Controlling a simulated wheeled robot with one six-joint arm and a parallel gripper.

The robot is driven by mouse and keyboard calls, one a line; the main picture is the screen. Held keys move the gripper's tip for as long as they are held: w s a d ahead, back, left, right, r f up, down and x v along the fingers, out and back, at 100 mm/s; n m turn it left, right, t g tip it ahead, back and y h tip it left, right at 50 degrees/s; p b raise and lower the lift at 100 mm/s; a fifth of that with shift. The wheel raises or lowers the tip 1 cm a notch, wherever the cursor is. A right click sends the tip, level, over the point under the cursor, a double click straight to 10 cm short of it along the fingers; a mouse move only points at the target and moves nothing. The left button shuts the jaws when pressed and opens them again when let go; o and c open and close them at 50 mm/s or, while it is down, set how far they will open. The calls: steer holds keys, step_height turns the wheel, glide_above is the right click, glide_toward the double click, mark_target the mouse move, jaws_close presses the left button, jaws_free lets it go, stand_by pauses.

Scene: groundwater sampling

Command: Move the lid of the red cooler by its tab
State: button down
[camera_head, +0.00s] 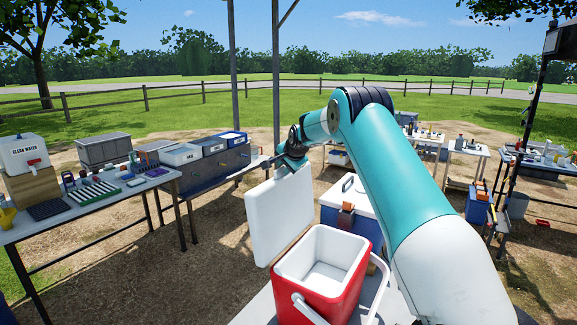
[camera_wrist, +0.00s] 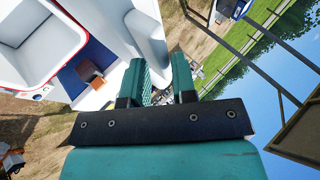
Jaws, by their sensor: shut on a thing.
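The red cooler (camera_head: 322,272) stands open at the front centre, its white inside empty. The cooler also shows at the upper left of the wrist view (camera_wrist: 72,48). Its white lid (camera_head: 279,215) is off the cooler, held on edge in the air at the cooler's back left. My gripper (camera_head: 290,163) is at the lid's top edge, shut on its tab; the tab itself is mostly hidden. In the wrist view, my gripper's teal fingers (camera_wrist: 164,80) sit at the end of the white lid (camera_wrist: 148,35).
A blue cooler (camera_head: 348,222) with a white top and brown latch stands just behind the red one. A table (camera_head: 100,207) with a water container (camera_head: 25,155), racks and bins is at the left. Other tables (camera_head: 465,151) stand at the back right. Bare ground lies between.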

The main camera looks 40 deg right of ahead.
steer(key=shift+s+a+f, duration=0.15)
steer(key=shift+a+f, duration=0.05)
steer(key=shift+f, duration=0.45)
steer(key=c, duration=1.1)
jaws_free()
steer(key=shift+s, duration=0.1)
steer(key=b+v, duration=0.2)
steer(key=v, duration=0.4)
steer(key=b+v, duration=0.3)
steer(key=v, duration=0.3)
steer(key=r+b+v, duration=0.1)
steer(key=b+v, duration=0.1)
steer(key=v, duration=0.4)
steer(key=shift+w+d+f+b, duration=0.1)
steer(key=shift+w+d+b, duration=0.1)
steer(key=shift+w+b, duration=0.25)
steer(key=shift+a, duration=0.1)
